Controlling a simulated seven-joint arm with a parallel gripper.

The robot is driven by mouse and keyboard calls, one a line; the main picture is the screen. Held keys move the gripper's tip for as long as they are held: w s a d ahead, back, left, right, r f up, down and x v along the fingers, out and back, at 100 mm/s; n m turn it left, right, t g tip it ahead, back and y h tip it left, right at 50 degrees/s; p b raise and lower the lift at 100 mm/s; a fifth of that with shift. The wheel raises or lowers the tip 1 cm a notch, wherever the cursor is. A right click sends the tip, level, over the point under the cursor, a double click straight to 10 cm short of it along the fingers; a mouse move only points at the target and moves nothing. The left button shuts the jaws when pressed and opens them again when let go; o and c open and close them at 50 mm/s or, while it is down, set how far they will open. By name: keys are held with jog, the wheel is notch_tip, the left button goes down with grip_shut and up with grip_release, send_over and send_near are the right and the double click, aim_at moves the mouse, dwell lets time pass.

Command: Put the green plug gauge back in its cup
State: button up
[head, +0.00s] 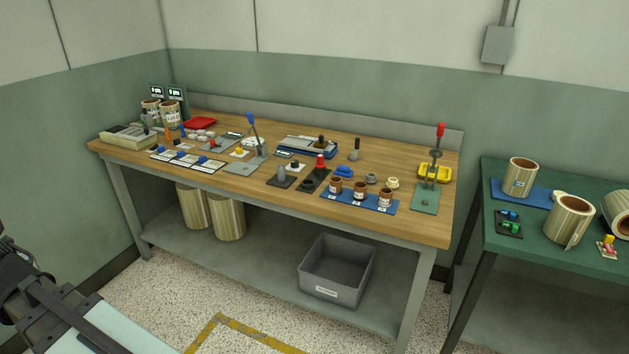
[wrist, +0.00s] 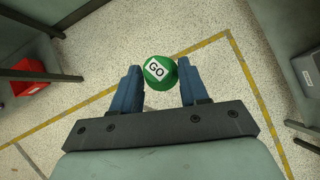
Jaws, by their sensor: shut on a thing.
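The green plug gauge (wrist: 168,66) shows in the wrist view as a round green end with a white label reading "GO". It sits between the two blue fingers of my gripper (wrist: 160,84), which is shut on it. Pale speckled floor lies below it. The gripper and gauge do not show in the head view. Several brown cups with white labels, one of them the middle brown cup (head: 360,190), stand on a blue mat (head: 331,204) on the wooden bench. I cannot tell which cup belongs to the gauge.
The wooden bench (head: 420,226) is crowded with small tools and fixtures. A grey bin (head: 336,277) stands on its lower shelf. A green table (head: 540,245) at the right holds striped cylinders and a dark tray (head: 508,229). The floor in front is clear.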

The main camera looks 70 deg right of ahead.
jog(key=c, duration=0.4)
jog(key=shift+o, duration=0.2)
jog(key=shift+d, duration=0.1)
jog(key=shift+d, duration=0.4)
jog(key=s+d+f+m+g+h, duration=0.1)
jog(key=s+d+m, duration=0.15)
jog(key=d, duration=1.05)
jog(key=s+d+f+m+g+h, duration=0.1)
jog(key=s+d+m+h, duration=0.15)
jog(key=d, duration=1.05)
jog(key=s+d+m+g+h, duration=0.1)
jog(key=s+d+m, duration=0.15)
jog(key=d, duration=1.05)
jog(key=s+d+m+g, duration=0.3)
jog(key=s+d+m, duration=0.2)
jog(key=d, duration=0.8)
jog(key=s+d+m+g, duration=0.3)
jog(key=s+d+m, duration=0.2)
jog(key=d, duration=0.8)
jog(key=s+d+m+g, duration=0.3)
jog(key=s+d+m, duration=0.2)
jog(key=d, duration=0.8)
jog(key=shift+s+r+y, duration=0.3)
jog(key=shift+s+y, duration=0.05)
jog(key=shift+s, duration=0.95)
